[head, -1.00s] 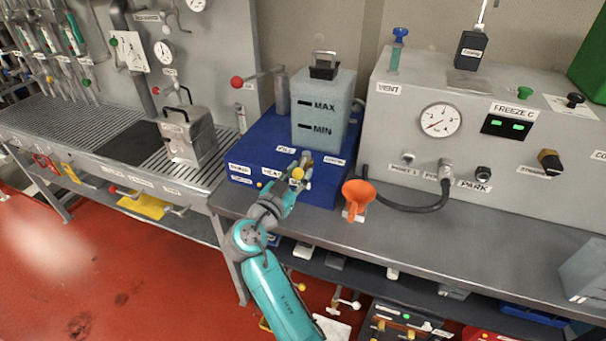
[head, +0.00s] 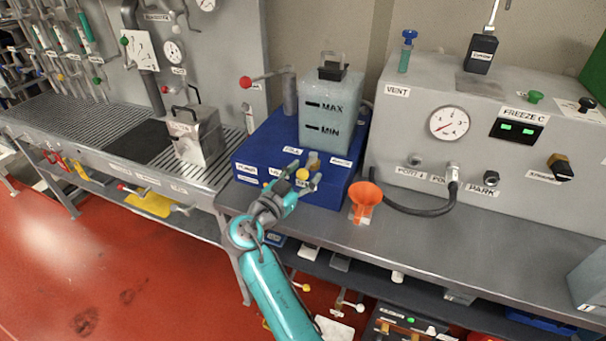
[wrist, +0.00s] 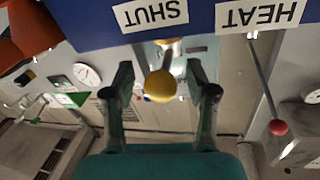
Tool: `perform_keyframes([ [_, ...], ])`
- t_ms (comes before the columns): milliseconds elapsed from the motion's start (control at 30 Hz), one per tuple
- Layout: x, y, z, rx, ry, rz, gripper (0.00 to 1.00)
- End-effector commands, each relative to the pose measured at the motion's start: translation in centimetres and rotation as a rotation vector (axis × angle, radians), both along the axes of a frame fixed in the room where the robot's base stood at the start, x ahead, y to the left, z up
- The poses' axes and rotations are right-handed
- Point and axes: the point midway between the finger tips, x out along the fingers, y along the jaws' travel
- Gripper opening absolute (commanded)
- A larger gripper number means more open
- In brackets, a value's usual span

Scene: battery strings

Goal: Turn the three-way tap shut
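The three-way tap is on the front of the blue box (head: 252,152), with a yellow knob (head: 303,174) on its handle. Labels surround it; in the upside-down wrist view, SHUT (wrist: 150,13) is left and HEAT (wrist: 256,14) right. My gripper (head: 306,172) is at the tap, fingers apart. In the wrist view the yellow knob (wrist: 160,86) is between my open gripper (wrist: 161,82) fingers, with a gap visible on each side. Which label the handle points to is hard to tell.
A grey tank (head: 330,118) marked MAX and MIN stands on the blue box. An orange funnel (head: 365,195) is close on the right, by a black hose (head: 420,209). A red-knobbed lever (head: 247,82) is behind left. A metal canister (head: 193,135) stands further left.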

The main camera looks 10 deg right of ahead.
Motion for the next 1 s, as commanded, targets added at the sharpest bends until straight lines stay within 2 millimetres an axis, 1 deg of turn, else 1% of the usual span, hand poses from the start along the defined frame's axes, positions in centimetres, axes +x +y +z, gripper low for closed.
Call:
perform_keyframes([
  [167, -0.2, 0.2, 0.0, 0.0, 0.0, 0.001, 0.57],
  [267, -0.7, 0.9, 0.0, 0.001, 0.0, 0.002, 0.57],
  [367, -1.7, 2.0, 0.0, 0.001, -0.001, 0.004, 0.57],
  [700, -6.2, 6.8, 0.0, 0.0, 0.0, 0.004, 0.57],
  [800, -7.1, 7.8, 0.0, -0.001, 0.0, 0.003, 0.57],
  [1000, -8.1, 8.8, 0.0, 0.0, 0.0, 0.001, 0.57],
])
